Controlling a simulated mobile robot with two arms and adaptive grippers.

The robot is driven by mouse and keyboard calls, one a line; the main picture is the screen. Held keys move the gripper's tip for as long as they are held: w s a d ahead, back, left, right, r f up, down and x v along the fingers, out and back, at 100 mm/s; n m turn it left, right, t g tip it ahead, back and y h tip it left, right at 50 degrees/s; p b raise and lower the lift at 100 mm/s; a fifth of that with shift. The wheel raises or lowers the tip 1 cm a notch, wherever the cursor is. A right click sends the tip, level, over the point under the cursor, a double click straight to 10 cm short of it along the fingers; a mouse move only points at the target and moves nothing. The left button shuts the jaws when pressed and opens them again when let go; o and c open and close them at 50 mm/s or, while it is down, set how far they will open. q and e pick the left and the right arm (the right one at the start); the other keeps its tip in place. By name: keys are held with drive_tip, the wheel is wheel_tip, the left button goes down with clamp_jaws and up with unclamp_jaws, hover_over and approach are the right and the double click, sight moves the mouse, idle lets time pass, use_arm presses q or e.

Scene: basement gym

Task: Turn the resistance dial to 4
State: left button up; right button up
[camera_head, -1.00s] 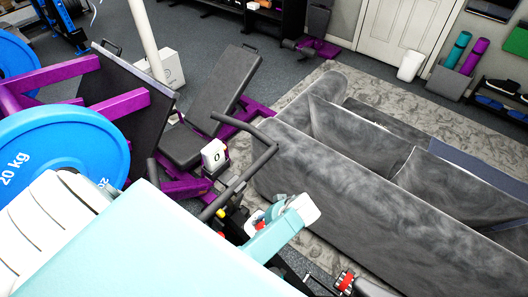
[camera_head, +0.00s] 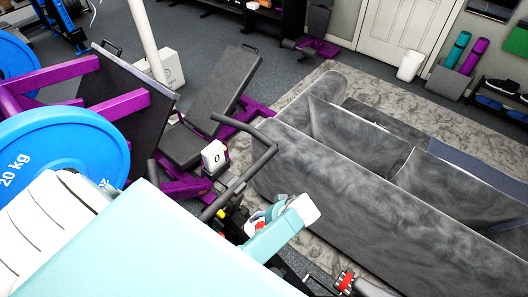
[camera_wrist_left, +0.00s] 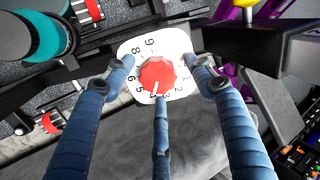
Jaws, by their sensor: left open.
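The resistance dial (camera_wrist_left: 158,76) is a red knob on a white plate (camera_wrist_left: 172,48) with black numerals around it, seen in the left wrist view. Its white mark points down, slightly left, between the visible 5 and 3. My right gripper is not in view.
A black handlebar (camera_head: 262,160) rises close to my left arm. A grey sofa (camera_head: 370,190) stands to the right. A blue weight plate (camera_head: 70,150) on a purple rack and a bench (camera_head: 222,90) are at the left. Open floor lies toward the white door (camera_head: 398,35).

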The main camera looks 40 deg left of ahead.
use_arm(q)
drive_tip(key=v, duration=0.7)
drive_tip(key=shift+r, duration=0.2)
idle(0.4)
